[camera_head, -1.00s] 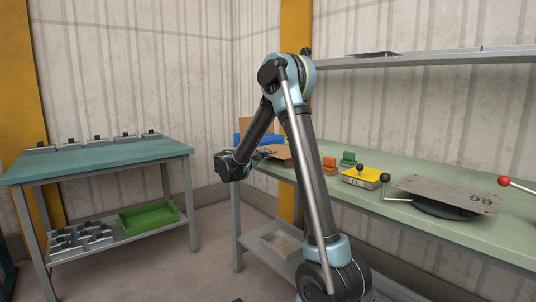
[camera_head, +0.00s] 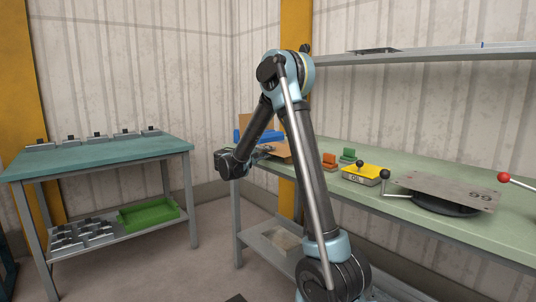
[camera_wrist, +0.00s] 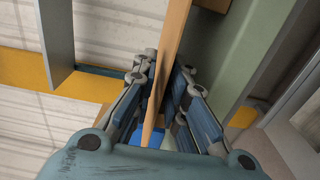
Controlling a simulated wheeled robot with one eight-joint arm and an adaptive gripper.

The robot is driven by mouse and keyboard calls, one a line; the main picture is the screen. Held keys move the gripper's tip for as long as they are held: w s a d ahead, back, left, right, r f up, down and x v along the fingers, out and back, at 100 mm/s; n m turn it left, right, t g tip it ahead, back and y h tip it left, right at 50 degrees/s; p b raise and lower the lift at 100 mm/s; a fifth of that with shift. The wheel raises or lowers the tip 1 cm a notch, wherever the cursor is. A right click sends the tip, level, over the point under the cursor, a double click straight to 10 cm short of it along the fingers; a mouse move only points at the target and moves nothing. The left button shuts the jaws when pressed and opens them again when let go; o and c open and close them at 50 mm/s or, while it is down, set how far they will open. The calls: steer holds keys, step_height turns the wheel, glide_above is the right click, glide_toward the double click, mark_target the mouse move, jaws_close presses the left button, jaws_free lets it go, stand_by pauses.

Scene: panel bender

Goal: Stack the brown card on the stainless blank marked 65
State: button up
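The brown card (camera_head: 277,151) lies nearly flat at the left end of the green bench, partly hidden by my arm. In the wrist view the brown card (camera_wrist: 173,45) shows edge-on, running between the fingers. My gripper (camera_wrist: 162,88) has a finger on each side of it and looks closed on it, though the pad contact is partly hidden. In the head view my gripper (camera_head: 260,153) is at the card's left side. A stainless blank (camera_head: 446,189) lies flat on a dark round support on the bench; its marking is too small to read surely.
Beside the card are a blue holder (camera_head: 250,136) and an upright brown board (camera_head: 262,123). A yellow-topped block (camera_head: 360,174), an orange piece (camera_head: 329,161) and a green piece (camera_head: 348,155) stand between card and blank. A red-knobbed lever (camera_head: 504,177) is at right; a shelf (camera_head: 440,57) hangs above.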

steer(key=shift+o, duration=0.3)
steer(key=v, duration=1.2)
